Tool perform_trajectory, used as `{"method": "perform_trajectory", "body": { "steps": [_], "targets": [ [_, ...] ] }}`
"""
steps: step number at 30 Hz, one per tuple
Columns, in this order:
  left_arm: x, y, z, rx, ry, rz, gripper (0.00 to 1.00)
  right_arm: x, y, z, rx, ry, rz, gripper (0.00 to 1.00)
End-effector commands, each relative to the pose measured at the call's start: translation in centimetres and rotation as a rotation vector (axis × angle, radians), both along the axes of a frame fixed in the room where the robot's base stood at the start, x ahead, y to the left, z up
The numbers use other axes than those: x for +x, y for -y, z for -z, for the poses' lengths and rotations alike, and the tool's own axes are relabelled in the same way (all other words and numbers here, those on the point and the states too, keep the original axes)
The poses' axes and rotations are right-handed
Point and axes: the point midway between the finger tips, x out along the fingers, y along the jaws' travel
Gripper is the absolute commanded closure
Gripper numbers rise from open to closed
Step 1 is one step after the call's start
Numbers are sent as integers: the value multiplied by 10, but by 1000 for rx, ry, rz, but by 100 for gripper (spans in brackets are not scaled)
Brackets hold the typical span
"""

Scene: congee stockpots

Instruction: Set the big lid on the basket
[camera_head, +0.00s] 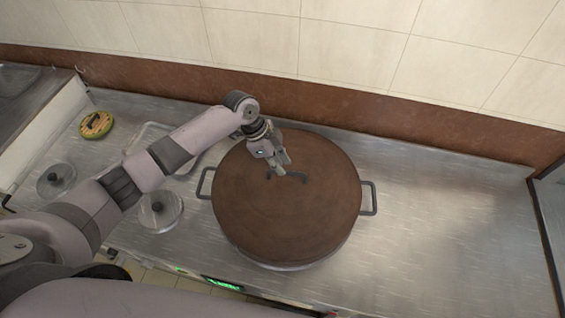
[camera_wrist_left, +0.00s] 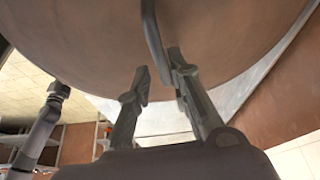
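Loop handles (camera_head: 370,198) stick out on both sides. My left gripper (camera_head: 283,168) is at the lid's handle. In the left wrist view, its fingers (camera_wrist_left: 158,76) stand apart, with the handle (camera_wrist_left: 155,35) reaching between them, close to the right finger. Contact there is unclear. The vessel's inside is hidden. My right gripper is not seen.
Two small round lids with black knobs, one nearer (camera_head: 160,212) and one at far left (camera_head: 56,181), lie on the steel counter. A yellow round item (camera_head: 96,125) and a pale tray (camera_head: 150,135) are behind. The counter (camera_head: 440,230) right of the big lid is clear.

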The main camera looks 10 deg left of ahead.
Motion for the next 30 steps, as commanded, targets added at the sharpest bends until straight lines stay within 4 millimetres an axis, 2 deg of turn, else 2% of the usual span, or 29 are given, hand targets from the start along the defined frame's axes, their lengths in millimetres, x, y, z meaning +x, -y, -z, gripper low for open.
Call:
{"method": "perform_trajectory", "body": {
  "steps": [1,18,30],
  "targets": [
    [0,-2,-7,0,0,0,81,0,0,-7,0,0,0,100],
    [-2,-20,-49,1,-1,-2,81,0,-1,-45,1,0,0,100],
    [-3,-21,-51,0,-1,0,81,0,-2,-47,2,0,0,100]
  ]
}}
